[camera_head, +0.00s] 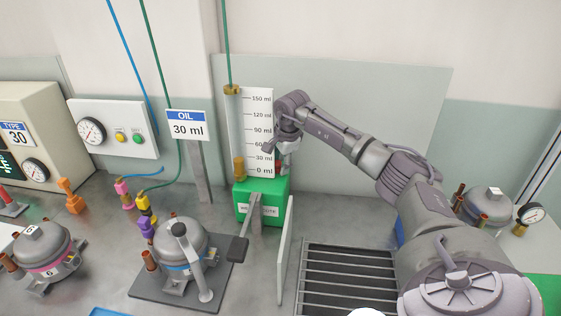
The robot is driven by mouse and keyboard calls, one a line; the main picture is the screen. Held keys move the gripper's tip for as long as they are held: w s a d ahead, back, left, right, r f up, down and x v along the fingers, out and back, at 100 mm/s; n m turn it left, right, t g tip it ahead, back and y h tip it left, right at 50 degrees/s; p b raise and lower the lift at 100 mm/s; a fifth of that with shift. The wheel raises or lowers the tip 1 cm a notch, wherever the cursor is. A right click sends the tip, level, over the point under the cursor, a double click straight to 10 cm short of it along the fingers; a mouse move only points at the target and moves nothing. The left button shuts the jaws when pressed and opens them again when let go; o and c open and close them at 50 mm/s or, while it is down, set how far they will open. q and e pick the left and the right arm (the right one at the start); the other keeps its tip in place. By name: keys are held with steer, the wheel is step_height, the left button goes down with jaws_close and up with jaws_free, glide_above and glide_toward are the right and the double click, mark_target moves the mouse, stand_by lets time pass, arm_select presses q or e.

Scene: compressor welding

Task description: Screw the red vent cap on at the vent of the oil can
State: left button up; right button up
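My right gripper (284,160) points down close in front of the right edge of the oil scale board, above the green base. Its fingers are small and partly turned away, so I cannot tell if they are open or shut or hold anything. I cannot make out a red vent cap or the vent of an oil can. The oil gauge stand has a white scale board (259,112) marked 0 to 150 ml on a green base (275,203). My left gripper is not in view.
A compressor (181,245) stands on a dark plate beside a lever (238,249). Another compressor (42,246) is at the left and one (488,203) at the right. An upright pale panel (285,252) and a slatted grate (346,275) are in front. An "OIL 30 ml" sign (187,125) stands behind.

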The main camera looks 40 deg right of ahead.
steer(key=shift+o, duration=0.6)
steer(key=shift+a+f, duration=0.2)
steer(key=shift+a, duration=0.15)
steer(key=d+v, duration=0.1)
steer(key=v, duration=1.1)
steer(key=shift+a+r, duration=0.3)
